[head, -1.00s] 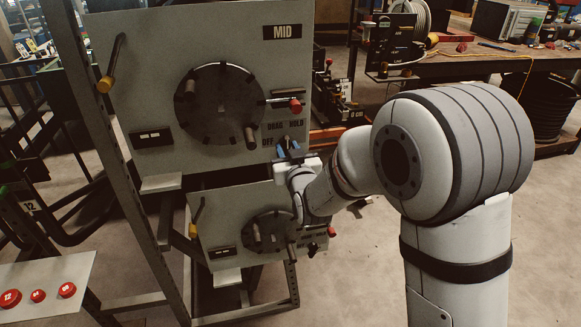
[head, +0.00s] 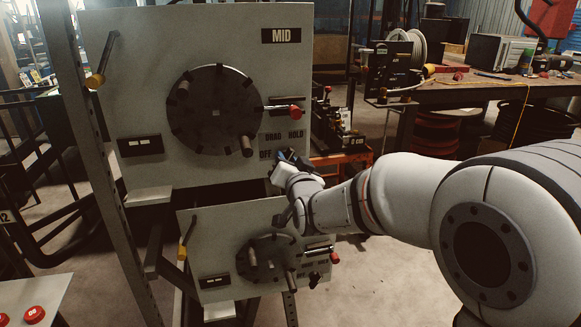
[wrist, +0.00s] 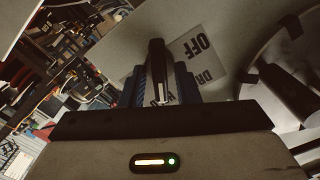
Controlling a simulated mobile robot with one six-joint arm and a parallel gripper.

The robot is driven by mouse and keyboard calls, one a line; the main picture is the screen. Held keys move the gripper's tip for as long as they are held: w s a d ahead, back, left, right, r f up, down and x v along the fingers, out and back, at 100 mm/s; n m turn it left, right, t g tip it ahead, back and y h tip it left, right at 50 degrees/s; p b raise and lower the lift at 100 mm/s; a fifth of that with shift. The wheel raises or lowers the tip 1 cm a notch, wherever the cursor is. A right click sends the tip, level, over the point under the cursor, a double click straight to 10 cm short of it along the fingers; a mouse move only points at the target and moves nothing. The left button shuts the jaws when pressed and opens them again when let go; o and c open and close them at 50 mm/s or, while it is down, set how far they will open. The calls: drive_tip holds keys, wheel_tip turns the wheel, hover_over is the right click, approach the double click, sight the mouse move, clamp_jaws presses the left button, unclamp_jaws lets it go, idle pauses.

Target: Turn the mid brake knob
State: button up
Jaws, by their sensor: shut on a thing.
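The mid brake knob (wrist: 156,65) is a dark, narrow grip between the blue fingers of my gripper (wrist: 157,88) in the wrist view. My gripper (head: 289,157) is shut on it at the lower right of the MID panel (head: 150,80). In the head view my gripper and wrist mostly hide the knob. The OFF label (wrist: 198,47) shows beside the knob, with part of the DRAG label (wrist: 208,77) next to it. In the head view, DRAG (head: 272,136) and HOLD (head: 296,134) sit above the gripper. The knob's exact setting is hard to tell.
The large dark wheel (head: 214,110) with handles sits left of the knob. A red-ended lever (head: 296,111) is just above the labels. A lower panel (head: 225,230) with a smaller wheel lies below my wrist. A workbench (head: 470,85) stands behind at the right.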

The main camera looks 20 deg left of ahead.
drive_tip(key=shift+w+d+r, duration=0.1)
drive_tip(key=shift+r, duration=0.2)
drive_tip(key=o, duration=0.6)
drive_tip(key=shift+f, duration=0.15)
drive_tip(key=v, duration=0.8)
